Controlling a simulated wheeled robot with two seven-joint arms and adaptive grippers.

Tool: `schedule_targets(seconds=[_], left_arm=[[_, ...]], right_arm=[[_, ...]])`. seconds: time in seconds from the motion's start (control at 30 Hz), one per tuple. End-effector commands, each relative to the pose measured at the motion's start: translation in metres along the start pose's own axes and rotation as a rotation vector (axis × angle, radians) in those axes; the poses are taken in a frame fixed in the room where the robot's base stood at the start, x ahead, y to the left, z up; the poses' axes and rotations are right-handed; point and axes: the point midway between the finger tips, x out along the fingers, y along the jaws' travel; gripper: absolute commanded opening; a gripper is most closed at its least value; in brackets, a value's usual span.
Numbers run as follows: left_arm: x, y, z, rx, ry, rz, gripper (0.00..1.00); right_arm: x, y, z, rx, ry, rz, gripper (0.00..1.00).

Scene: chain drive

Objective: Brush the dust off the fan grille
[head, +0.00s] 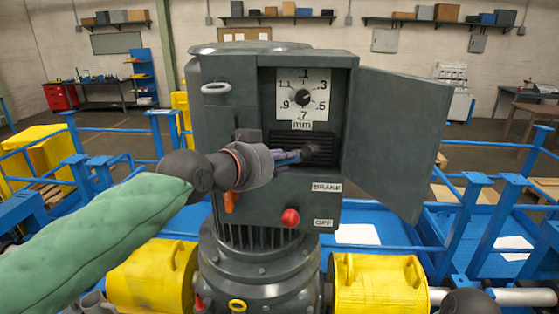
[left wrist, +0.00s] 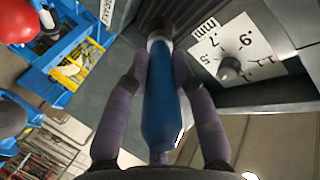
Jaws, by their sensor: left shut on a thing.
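The fan grille (head: 318,145) is a dark slotted panel inside the open grey cabinet, below the dial. My left gripper (head: 285,158) is in front of the grille's lower left part. It is shut on the blue handle of a brush (head: 294,158). In the left wrist view, the blue brush handle (left wrist: 159,105) lies between the two fingers of the left gripper (left wrist: 160,75), and its dark head points away toward the cabinet. The brush head is close to the grille, but I cannot tell whether it touches. No dust can be made out. My right gripper is not in view.
The cabinet door (head: 395,135) stands open to the right. A dial (head: 303,97) sits above the grille. A red knob (head: 290,218) projects below, near the BRAKE and OFF labels. Yellow guards (head: 375,285) and blue railings (head: 465,215) surround the machine.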

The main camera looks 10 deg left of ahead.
Motion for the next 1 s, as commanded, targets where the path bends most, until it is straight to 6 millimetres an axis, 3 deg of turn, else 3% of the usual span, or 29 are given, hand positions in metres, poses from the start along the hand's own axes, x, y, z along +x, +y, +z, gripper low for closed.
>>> schedule_targets(seconds=[1.0], left_arm=[[0.0087,-0.0062,-0.0003,0.0,0.0,-0.001,0.0]], right_arm=[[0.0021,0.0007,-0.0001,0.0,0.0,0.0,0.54]])
